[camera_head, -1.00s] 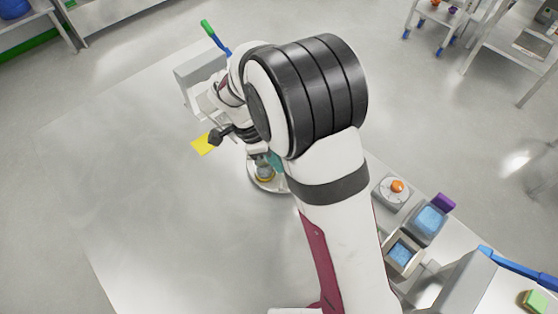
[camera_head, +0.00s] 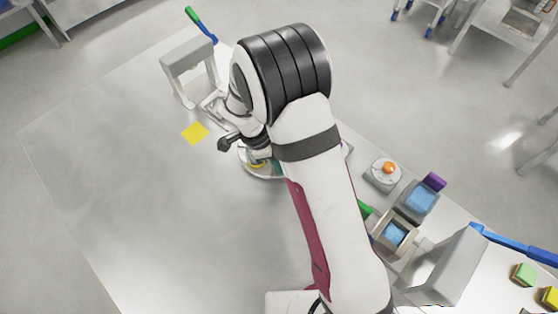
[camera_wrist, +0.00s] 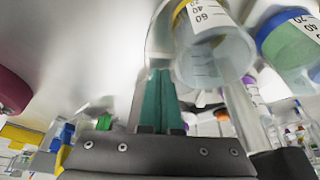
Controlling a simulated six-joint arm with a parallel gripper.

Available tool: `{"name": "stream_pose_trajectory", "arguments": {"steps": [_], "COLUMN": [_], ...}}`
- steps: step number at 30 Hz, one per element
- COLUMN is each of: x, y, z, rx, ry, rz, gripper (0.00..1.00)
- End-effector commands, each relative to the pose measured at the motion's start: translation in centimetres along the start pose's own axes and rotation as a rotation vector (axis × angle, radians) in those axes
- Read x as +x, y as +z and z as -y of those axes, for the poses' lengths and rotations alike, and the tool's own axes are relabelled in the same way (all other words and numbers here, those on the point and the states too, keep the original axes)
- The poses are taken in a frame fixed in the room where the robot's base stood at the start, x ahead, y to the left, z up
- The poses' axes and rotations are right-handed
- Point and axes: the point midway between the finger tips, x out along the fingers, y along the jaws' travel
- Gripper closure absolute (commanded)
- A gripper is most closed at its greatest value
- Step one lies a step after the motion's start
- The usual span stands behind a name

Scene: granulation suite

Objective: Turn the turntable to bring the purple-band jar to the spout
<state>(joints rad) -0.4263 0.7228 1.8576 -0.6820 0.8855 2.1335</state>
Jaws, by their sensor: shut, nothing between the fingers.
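The turntable (camera_head: 262,174) is a round pale disc on the table, mostly hidden under my arm in the head view. In the wrist view, a yellow-band jar (camera_wrist: 218,50) with a measuring scale is close to my gripper's right side. A blue-band jar (camera_wrist: 292,45) with green contents is at the upper right. A clear jar with a purple band (camera_wrist: 251,88) is partly hidden behind the yellow-band jar. My gripper (camera_wrist: 161,76) has teal fingers together and empty, beside the yellow-band jar; whether they touch is unclear. I cannot pick out the spout with certainty.
A grey arch-shaped stand (camera_head: 188,62) is at the table's back left, with a yellow square (camera_head: 195,133) in front. An orange-knobbed device (camera_head: 387,170) and blue-filled containers (camera_head: 420,200) line the right side. The table's left is clear.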

Motion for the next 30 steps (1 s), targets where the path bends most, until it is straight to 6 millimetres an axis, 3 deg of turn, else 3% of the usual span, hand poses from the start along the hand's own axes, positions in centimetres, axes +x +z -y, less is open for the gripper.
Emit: {"name": "stream_pose_trajectory", "arguments": {"steps": [30], "x": [-0.4], "y": [1.2], "z": [-0.1], "rx": [0.150], "ry": [0.052], "rz": [0.000], "gripper": [1.00]}}
